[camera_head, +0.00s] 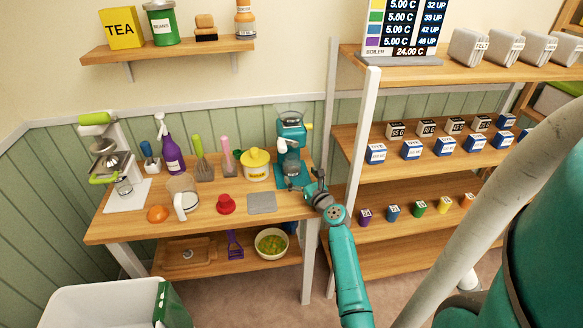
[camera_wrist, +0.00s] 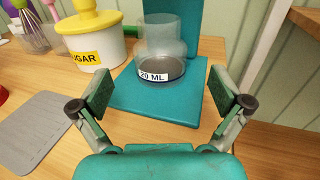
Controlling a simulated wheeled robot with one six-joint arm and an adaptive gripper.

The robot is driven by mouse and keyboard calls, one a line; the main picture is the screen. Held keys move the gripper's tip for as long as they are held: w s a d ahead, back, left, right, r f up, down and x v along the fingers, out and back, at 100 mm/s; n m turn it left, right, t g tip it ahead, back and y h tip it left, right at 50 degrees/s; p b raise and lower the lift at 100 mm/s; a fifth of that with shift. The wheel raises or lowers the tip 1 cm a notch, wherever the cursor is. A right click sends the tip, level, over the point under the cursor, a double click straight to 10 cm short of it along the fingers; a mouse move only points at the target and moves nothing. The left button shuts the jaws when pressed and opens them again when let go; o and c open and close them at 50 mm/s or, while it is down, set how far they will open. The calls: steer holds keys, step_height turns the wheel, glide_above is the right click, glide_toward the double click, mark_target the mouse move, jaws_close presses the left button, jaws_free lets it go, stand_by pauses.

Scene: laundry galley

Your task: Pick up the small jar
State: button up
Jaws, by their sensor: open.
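A small clear glass jar (camera_wrist: 160,50) with a dark band low down and a "20 ML" label stands upright on the teal base plate (camera_wrist: 135,97) of a grinder. In the wrist view my gripper (camera_wrist: 160,92) is open and empty. Its two green-padded fingers are spread left and right, with the jar beyond them and centred between them. In the head view my gripper (camera_head: 313,187) is at the right end of the wooden counter, beside the teal grinder (camera_head: 292,130).
A white sugar pot (camera_wrist: 97,45) with a yellow lid stands left of the grinder, and a grey mat (camera_wrist: 35,130) lies nearer. A white shelf post (camera_head: 362,140) rises just right of the counter. Utensils, a purple bottle (camera_head: 171,153) and a glass pitcher (camera_head: 184,192) stand farther left.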

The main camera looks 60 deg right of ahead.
mark_target(296, 170)
steer(key=shift+x, duration=2.8)
steer(key=c, duration=1.4)
